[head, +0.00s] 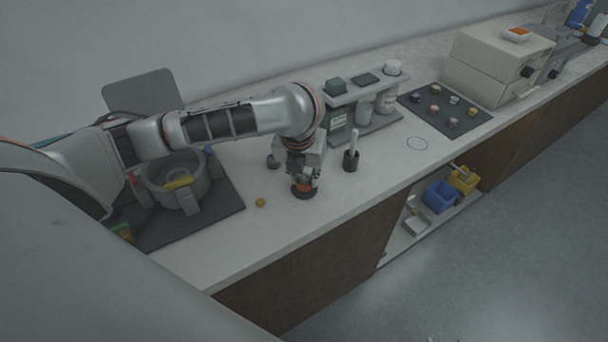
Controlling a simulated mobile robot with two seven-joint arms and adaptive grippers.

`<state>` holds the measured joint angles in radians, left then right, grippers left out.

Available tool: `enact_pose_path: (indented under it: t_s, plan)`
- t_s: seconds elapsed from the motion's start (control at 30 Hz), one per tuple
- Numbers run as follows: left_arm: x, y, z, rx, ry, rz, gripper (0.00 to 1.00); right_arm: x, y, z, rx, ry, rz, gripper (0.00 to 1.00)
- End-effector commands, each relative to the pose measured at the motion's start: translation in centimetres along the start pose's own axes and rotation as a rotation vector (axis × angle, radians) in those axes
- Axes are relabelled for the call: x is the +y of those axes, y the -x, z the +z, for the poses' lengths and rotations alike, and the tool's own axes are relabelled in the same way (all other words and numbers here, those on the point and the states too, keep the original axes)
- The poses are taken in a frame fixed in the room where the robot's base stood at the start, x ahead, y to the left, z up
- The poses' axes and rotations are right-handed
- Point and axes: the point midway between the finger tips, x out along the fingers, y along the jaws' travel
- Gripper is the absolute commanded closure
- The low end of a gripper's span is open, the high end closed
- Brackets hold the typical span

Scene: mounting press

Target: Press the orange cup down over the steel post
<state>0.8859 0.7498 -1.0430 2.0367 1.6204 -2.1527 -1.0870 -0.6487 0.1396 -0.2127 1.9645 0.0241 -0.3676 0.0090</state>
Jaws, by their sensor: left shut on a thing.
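The orange cup (305,187) shows as a small orange patch between the fingers of my left gripper (303,184). The gripper points down and is shut on the cup. Just under the cup is a dark round base (304,194) on the counter. The steel post is not visible; the cup and gripper cover the middle of that base. I cannot tell whether the cup touches the base. My right gripper is not in view.
A dark holder with a white-handled tool (352,150) stands close to the right of my gripper. A small shelf with jars (365,90) is behind it. A yellow ball (261,202) lies to the left, near the grey pot (174,178). The counter's front edge is close.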

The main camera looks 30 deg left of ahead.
Motion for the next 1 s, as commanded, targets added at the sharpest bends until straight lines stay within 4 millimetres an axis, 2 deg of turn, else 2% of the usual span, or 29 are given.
enact_pose_path:
  t_s: [0.23, 0.27, 0.33, 0.57, 0.6, 0.63, 0.67, 1.0]
  plan:
    - [0.04, -0.4, -0.13, 0.001, -0.001, 0.001, 1.0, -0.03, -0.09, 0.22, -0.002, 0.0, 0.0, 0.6]
    - [0.03, -0.41, -0.13, 0.0, -0.001, 0.001, 0.73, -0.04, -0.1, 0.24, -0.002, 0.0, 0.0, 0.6]
    - [0.03, -0.38, -0.12, 0.0, -0.001, 0.001, 0.56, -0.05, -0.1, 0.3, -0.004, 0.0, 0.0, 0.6]
    - [0.02, -0.35, -0.1, 0.0, -0.001, 0.001, 0.56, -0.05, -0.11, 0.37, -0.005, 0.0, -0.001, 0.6]
    - [0.02, -0.36, -0.12, 0.0, -0.001, 0.001, 0.53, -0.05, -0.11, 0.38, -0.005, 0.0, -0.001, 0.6]
    - [0.02, -0.36, -0.11, 0.0, -0.001, 0.001, 0.45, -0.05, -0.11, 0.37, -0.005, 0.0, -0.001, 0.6]
    - [0.02, -0.35, -0.11, 0.0, -0.001, 0.001, 0.45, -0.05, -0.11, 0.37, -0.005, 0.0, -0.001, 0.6]
    - [0.01, -0.19, -0.05, 0.0, -0.001, 0.0, 0.45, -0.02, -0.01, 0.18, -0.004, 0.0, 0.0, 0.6]
